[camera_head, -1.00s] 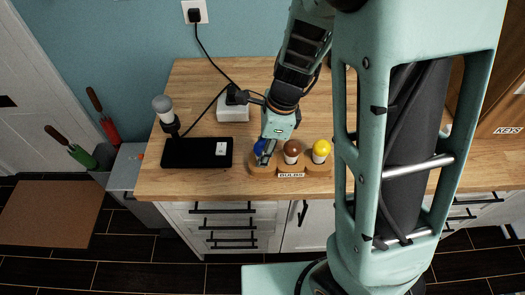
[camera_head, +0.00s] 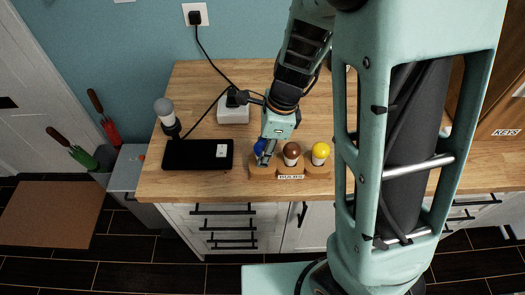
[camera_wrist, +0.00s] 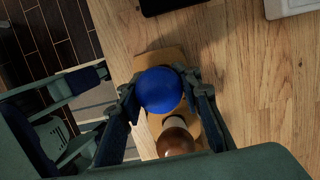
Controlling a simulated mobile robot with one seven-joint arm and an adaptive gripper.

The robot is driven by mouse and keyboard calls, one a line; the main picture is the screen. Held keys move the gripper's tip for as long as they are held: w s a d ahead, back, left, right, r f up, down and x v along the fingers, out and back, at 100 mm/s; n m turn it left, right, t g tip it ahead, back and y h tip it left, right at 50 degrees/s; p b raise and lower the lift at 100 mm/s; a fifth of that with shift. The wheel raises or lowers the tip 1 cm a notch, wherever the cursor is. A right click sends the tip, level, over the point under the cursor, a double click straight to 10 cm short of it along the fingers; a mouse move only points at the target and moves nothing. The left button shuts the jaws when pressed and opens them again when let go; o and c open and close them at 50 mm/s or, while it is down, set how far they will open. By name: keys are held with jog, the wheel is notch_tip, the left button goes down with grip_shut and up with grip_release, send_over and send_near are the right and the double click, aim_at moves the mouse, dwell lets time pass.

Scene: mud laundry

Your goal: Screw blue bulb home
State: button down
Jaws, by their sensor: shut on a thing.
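The blue bulb (camera_wrist: 159,90) stands at the left end of the wooden bulb rack (camera_head: 318,171), which carries a "BULBS" label. My gripper (camera_head: 265,154) is over that end, and in the wrist view its fingers (camera_wrist: 160,98) are shut on the blue bulb from both sides. In the head view the blue bulb (camera_head: 257,147) is partly hidden by my gripper.
A brown bulb (camera_head: 291,150) and a yellow bulb (camera_head: 320,151) stand in the rack right beside the blue one. A white box (camera_head: 233,114) with a plug and cables is behind. The wooden counter (camera_head: 200,80) is clear at the back left.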

aim_at(261, 145)
jog(key=shift+p+v, duration=0.85)
dwell(0.3)
notch_tip(261, 145, up, 3)
jog(key=p, duration=0.3)
jog(key=shift+a, duration=0.2)
jog(key=shift+a+p+v, duration=0.25)
jog(key=shift+p+v, duration=0.15)
jog(key=shift+v, duration=0.8)
